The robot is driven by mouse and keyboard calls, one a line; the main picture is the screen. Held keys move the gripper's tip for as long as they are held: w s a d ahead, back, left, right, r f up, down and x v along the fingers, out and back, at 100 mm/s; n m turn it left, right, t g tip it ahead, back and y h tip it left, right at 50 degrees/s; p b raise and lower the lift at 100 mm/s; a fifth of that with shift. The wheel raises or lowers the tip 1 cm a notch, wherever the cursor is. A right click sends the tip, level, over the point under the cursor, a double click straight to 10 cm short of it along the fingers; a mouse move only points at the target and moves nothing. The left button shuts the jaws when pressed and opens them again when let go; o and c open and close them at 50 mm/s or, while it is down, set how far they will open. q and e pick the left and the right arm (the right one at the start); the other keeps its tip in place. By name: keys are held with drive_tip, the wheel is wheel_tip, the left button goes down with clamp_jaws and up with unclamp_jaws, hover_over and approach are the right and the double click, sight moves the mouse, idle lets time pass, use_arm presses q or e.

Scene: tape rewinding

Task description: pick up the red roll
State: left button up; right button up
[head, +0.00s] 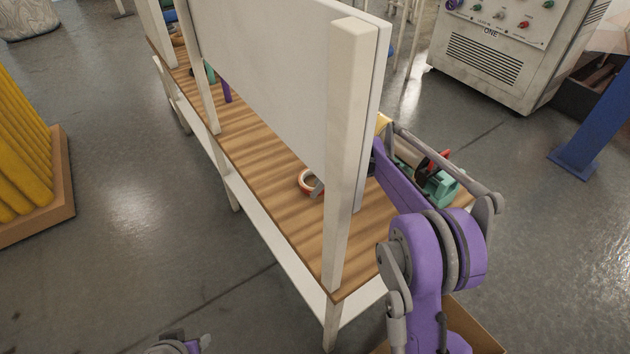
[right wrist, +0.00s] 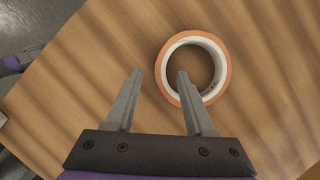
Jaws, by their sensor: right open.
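The red roll (head: 305,182) lies flat on the wooden tabletop, beside the white upright board. In the right wrist view it is an orange-red ring with a white inner core (right wrist: 221,52). My right gripper (right wrist: 159,74) is open and empty. The left finger is outside the ring, over bare wood. I cannot tell how high the fingertips are. In the head view the board and its post hide most of this gripper.
The white board (head: 270,70) and its front post (head: 346,150) stand on the table (head: 262,165) close to my right arm. A teal tape dispenser (head: 440,187) and a red-black item (head: 432,163) are at the right end. The wood left of the roll is clear.

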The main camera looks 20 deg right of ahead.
drive_tip(key=shift+x, duration=0.75)
clamp_jaws()
wheel_tip(320, 180, up, 10)
idle(0.4)
